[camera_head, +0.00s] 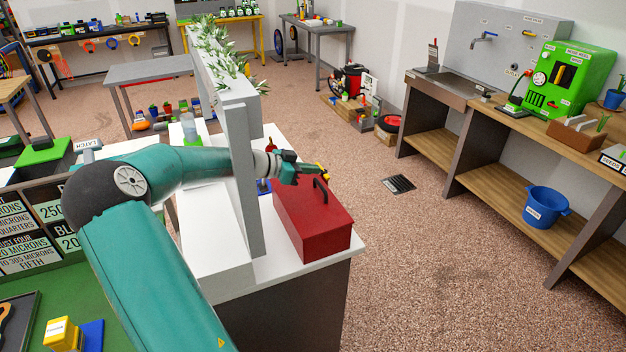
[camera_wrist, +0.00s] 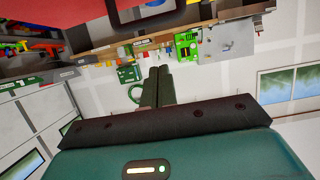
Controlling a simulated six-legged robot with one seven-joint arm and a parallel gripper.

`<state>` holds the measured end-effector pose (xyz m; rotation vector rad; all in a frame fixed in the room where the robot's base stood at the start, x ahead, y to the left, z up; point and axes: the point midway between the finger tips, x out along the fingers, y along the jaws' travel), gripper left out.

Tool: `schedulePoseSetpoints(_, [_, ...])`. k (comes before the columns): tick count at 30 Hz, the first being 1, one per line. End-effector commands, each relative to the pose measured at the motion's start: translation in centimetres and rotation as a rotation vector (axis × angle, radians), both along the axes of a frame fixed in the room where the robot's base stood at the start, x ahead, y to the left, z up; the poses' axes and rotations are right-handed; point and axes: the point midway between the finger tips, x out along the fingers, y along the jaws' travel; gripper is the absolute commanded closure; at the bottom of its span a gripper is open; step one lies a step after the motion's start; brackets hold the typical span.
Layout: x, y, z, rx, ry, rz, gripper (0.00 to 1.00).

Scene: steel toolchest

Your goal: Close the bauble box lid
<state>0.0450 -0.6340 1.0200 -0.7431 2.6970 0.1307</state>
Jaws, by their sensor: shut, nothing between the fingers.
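A red box (camera_head: 303,215) stands on the white counter in the head view. It is likely the bauble box. Its red lid has a black handle (camera_head: 321,189) and looks down over the box, but I cannot tell whether it is fully shut. The far left part is hidden behind the white panel and my arm. My gripper (camera_head: 324,172) is over the far end of the box, close to the handle. Whether it touches the lid is unclear. In the wrist view my gripper (camera_wrist: 159,72) has its fingers together and empty.
A tall white panel (camera_head: 243,180) with plants on top stands along the counter, left of the box. The white counter (camera_head: 352,240) has a narrow bare margin around the box. Open floor (camera_head: 420,270) lies to the right, before a wooden workbench (camera_head: 555,190).

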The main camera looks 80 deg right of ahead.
Motion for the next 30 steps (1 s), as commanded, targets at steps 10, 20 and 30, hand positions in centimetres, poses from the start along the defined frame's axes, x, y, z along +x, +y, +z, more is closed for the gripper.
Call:
schedulePoseSetpoints(10, [5.5, 3.0, 3.7, 0.0, -0.001, 0.006, 1.0])
schedulePoseSetpoints(20, [7.3, 4.1, 5.1, 0.001, -0.001, 0.001, 1.0])
schedulePoseSetpoints(30, [8.1, 5.0, 4.5, 0.05, -0.03, 0.026, 1.0])
